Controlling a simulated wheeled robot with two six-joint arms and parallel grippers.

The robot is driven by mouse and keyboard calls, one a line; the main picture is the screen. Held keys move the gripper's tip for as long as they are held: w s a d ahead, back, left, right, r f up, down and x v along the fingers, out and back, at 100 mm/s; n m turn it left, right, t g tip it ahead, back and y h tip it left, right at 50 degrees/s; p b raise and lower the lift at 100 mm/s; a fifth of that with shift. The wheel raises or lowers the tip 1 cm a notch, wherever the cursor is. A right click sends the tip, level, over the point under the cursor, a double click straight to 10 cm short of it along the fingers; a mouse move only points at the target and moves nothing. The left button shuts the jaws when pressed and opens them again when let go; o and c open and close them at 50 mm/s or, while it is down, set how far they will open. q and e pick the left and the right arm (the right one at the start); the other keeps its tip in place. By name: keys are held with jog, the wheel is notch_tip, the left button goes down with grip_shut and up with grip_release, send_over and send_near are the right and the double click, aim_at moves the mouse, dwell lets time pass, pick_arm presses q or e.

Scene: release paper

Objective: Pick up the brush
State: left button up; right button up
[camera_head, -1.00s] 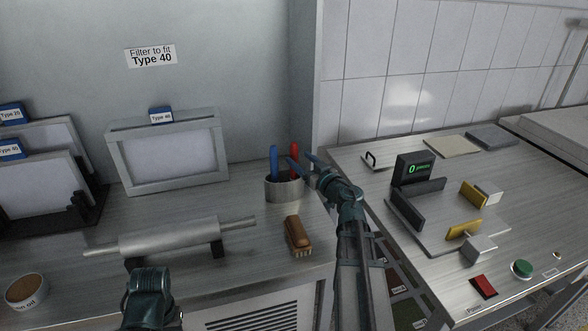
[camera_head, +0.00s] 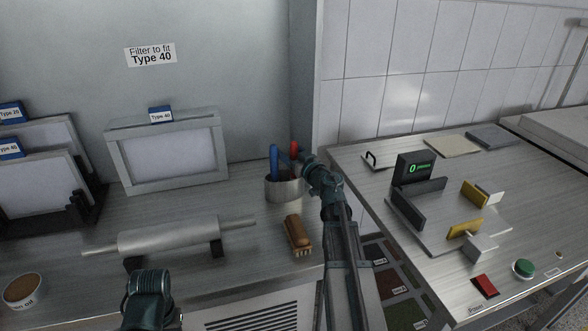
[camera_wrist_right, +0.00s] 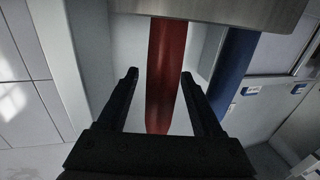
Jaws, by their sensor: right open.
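A brush (camera_head: 298,236) with a brown wooden back and pale bristles lies on the metal counter, in front of a metal cup (camera_head: 283,190). A red handle (camera_head: 294,149) and a blue handle (camera_head: 274,160) stand in the cup. My right gripper (camera_head: 299,158) is at the cup's rim, above and behind the brush. In the right wrist view its open fingers (camera_wrist_right: 159,78) lie on either side of the red handle; contact is not visible. The brush is not in that view. My left gripper (camera_head: 149,295) is low at the front, its fingers not clear.
A metal roller (camera_head: 168,237) rests on supports left of the brush. A framed filter (camera_head: 170,160) stands at the back. A round brown-topped tub (camera_head: 23,288) is at the far left. The right counter (camera_head: 408,288) holds a scale and buttons.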

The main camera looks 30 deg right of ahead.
grip_shut()
jog(key=shift+r, duration=0.1)
dwell(0.4)
notch_tip(320, 180, up, 10)
jog(key=p, duration=1)
jog(key=shift+s, duration=0.1)
